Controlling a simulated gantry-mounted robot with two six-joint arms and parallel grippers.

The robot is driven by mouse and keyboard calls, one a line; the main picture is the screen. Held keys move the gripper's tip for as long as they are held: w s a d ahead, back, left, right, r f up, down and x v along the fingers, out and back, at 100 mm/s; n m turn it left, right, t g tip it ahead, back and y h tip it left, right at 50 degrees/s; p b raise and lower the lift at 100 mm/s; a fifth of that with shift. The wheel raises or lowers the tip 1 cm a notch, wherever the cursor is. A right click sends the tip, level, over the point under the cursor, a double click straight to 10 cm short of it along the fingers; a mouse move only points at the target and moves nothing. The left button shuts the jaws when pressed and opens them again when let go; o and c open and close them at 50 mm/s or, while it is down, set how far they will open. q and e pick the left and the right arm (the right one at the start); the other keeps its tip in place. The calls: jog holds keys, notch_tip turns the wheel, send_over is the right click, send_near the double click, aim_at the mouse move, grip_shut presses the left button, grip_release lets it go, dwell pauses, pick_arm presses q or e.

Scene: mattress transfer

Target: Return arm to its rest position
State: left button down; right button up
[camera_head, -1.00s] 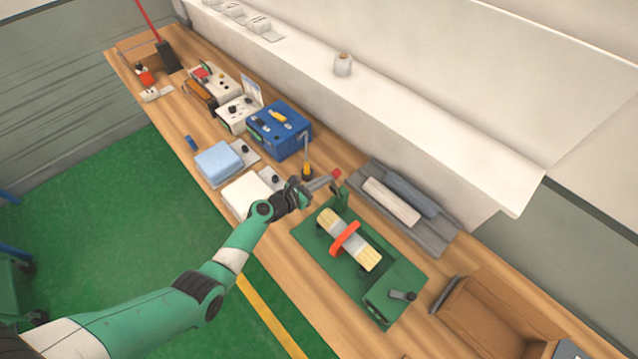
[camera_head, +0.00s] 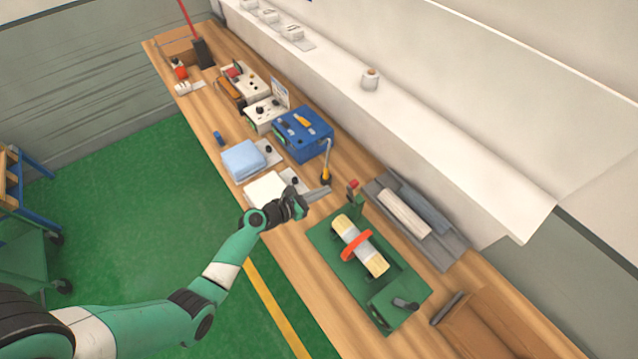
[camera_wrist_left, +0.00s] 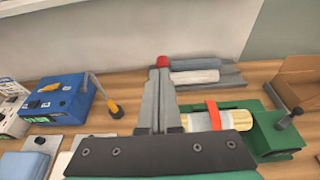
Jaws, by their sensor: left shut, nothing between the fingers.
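My left arm, green and white, reaches in from the lower left of the head view. My left gripper (camera_head: 322,192) is shut and empty, above the bench between a white pad and a green fixture (camera_head: 322,232). In the left wrist view the two grey fingers (camera_wrist_left: 156,95) lie together and point away over the bench. The fixture holds a pale yellow roll (camera_head: 374,262) with a red band (camera_head: 357,245) around it. A red knob (camera_head: 352,184) stands at the fixture's far corner, just beyond the fingertips. My right gripper is not in view.
A wooden bench (camera_head: 290,254) runs diagonally, with a blue box (camera_head: 303,146), a light blue folded cloth (camera_head: 244,160) and a grey tray with rolls (camera_head: 430,243). A cardboard box (camera_head: 490,325) sits at the lower right. Green floor (camera_head: 130,190) lies open to the left.

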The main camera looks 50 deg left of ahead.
pick_arm(q)
jog(key=shift+s+r, duration=0.4)
jog(key=shift+r, duration=0.3)
